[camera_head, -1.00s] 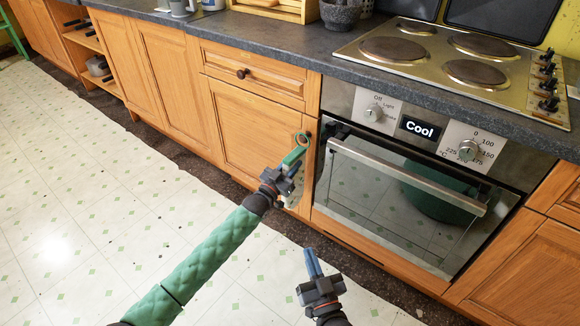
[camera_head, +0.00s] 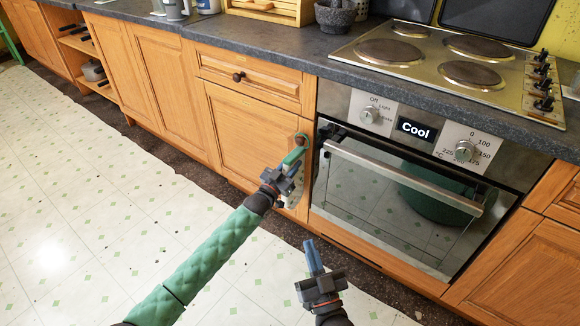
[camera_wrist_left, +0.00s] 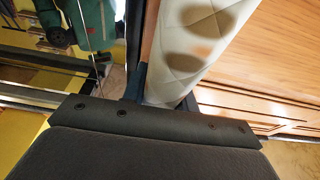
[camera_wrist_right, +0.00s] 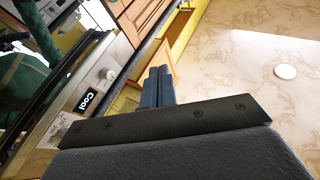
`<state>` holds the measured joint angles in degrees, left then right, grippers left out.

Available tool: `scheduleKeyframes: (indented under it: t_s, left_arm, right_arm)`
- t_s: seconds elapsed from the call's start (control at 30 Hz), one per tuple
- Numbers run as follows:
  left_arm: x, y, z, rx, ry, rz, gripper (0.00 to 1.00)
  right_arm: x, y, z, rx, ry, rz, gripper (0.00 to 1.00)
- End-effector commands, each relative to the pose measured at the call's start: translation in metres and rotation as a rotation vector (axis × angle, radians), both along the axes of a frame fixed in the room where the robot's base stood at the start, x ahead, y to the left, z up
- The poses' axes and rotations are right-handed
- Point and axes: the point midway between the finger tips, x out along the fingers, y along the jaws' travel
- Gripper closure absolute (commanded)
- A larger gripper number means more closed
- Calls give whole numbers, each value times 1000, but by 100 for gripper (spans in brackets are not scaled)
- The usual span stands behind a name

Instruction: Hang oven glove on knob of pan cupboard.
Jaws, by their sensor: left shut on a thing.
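The oven glove (camera_head: 296,190) hangs from my left gripper (camera_head: 288,168), which is shut on it near its green top edge. Its cream quilted side fills the middle of the left wrist view (camera_wrist_left: 195,45). The glove's top is close to the round knob (camera_head: 301,138) at the upper right of the wooden cupboard door (camera_head: 240,130). I cannot tell whether its loop is around the knob or only in front of it. My right gripper (camera_head: 312,258) is shut and empty, lower and in front of the oven; its blue fingers lie together in the right wrist view (camera_wrist_right: 158,88).
The oven (camera_head: 400,190) stands just right of the cupboard, with a long bar handle (camera_head: 405,178) sticking out. A drawer with its own knob (camera_head: 239,76) is above the door. The worktop (camera_head: 270,48) overhangs both. The vinyl floor (camera_head: 90,220) is clear.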

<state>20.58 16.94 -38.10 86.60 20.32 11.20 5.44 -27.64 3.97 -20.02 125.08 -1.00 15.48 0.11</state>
Motion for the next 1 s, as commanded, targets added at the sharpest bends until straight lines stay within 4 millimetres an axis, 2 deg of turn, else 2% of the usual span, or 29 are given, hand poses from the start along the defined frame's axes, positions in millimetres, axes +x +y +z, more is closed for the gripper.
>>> scheduleKeyframes:
  t_s: [0.13, 0.43, 0.73, 1.0]
  left_arm:
    - [2, -2, 0, -1, -1, 0, 100]
    - [4, -3, -3, -1, -1, 0, 100]
    - [5, -4, -6, -1, -1, 0, 100]
    - [6, -4, -8, 0, 0, 0, 100]
  right_arm:
    - [0, -1, 13, 7, -30, -2, 100]
    - [1, -2, 28, 16, -85, -4, 100]
    - [-6, -4, 46, 33, -140, -8, 100]
    - [-9, -4, 52, 39, -164, -9, 100]
